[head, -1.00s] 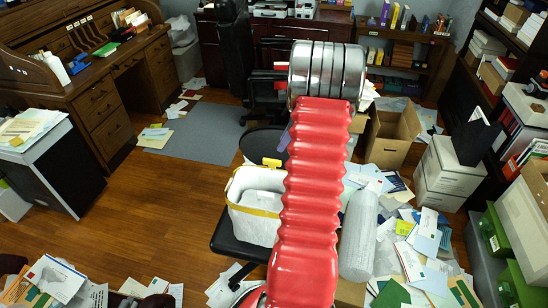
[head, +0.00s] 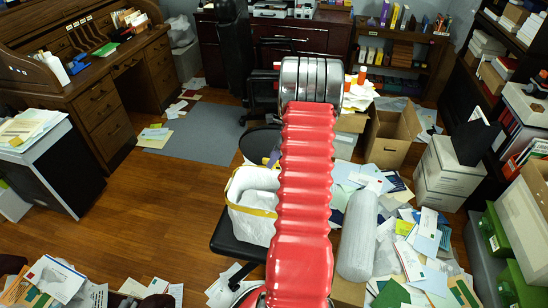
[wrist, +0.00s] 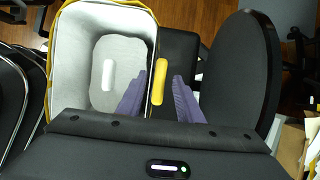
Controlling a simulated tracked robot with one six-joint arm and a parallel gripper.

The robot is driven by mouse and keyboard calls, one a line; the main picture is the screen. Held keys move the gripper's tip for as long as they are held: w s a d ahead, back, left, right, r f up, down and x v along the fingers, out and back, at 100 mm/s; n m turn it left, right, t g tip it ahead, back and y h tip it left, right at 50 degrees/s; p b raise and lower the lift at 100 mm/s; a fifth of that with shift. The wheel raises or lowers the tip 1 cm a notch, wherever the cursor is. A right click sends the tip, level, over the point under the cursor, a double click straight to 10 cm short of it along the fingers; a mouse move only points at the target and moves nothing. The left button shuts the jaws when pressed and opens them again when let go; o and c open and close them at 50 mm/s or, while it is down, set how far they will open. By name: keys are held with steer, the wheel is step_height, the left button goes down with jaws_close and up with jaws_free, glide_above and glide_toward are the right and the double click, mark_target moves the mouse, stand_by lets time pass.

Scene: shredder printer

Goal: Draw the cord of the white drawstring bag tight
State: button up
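The white drawstring bag (head: 254,205) stands open on a dark seat, left of my red arm. In the wrist view the bag (wrist: 75,70) shows its pale inside, a yellow edge and a small white rounded object at the bottom. A yellow bar-like pull (wrist: 160,82) lies beside the bag's right wall. My gripper (wrist: 161,88) is open, with a purple finger on either side of the pull in the picture; I cannot tell whether they touch it. In the head view one purple finger (head: 273,158) shows just above the bag; the pull is hidden.
A black round-topped object (wrist: 245,80) stands close right of my gripper. Open cardboard boxes (head: 392,132), a clear rolled bag (head: 358,235) and scattered papers crowd the right. The wooden floor (head: 150,215) at left is mostly clear.

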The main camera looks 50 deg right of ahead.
steer(key=shift+c, duration=0.2)
jaws_close()
stand_by(0.4)
